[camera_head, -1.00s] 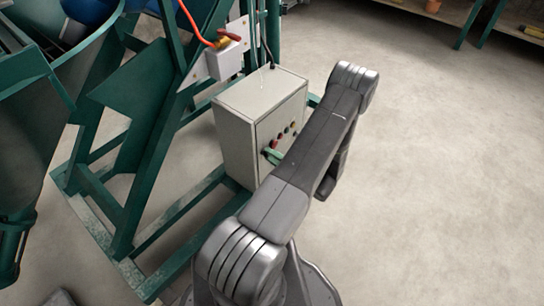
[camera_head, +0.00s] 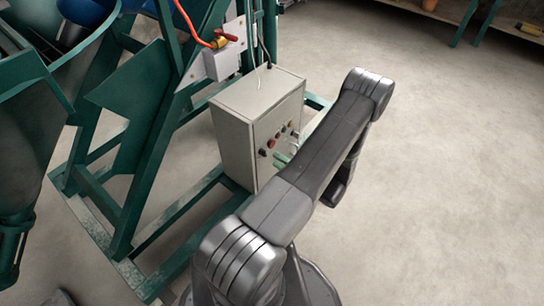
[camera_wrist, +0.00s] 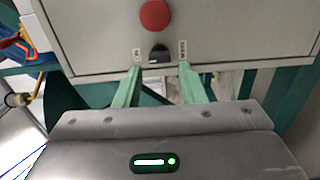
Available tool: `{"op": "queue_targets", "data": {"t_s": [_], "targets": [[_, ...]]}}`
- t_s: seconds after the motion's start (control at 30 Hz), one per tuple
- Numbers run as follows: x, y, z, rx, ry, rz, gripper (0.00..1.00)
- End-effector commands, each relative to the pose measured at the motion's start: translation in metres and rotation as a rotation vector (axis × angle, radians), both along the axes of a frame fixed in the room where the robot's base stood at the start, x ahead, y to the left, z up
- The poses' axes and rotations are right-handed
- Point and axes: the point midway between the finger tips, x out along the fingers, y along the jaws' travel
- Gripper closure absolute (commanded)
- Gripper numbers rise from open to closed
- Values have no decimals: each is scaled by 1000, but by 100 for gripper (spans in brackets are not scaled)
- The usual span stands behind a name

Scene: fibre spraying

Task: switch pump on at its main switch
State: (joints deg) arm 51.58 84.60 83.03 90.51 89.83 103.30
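The pump's grey control box (camera_head: 232,140) stands on the green frame, with several buttons and knobs on its front panel. In the wrist view the panel (camera_wrist: 97,32) shows a red round button (camera_wrist: 154,15) and below it a black rotary knob (camera_wrist: 159,54) between two small labels. My gripper (camera_wrist: 159,68) has two green fingers, clearly apart and empty. Their tips flank the knob in the picture; I cannot tell how far they are from the panel. In the head view the green fingers (camera_head: 283,160) show in front of the panel, partly hidden by my arm.
The green steel frame (camera_head: 150,150) stands left of the box, its base rails along the floor. A valve with an orange hose (camera_head: 222,40) is mounted above the box. Shelving (camera_head: 480,15) stands at the far back right. The concrete floor (camera_head: 450,180) on the right is clear.

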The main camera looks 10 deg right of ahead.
Motion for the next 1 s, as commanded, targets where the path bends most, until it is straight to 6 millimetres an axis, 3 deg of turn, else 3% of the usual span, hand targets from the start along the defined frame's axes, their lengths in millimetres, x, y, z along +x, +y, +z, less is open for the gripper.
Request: {"op": "queue_targets", "data": {"t_s": [0.2, 0.4, 0.63, 1.0], "targets": [[-38, -31, 2, 1, -1, -5, 64], [-63, -50, 1, 0, -1, -3, 64], [-74, -57, 0, 1, -1, 0, 64], [-72, -56, 0, 1, -1, 1, 64]]}}
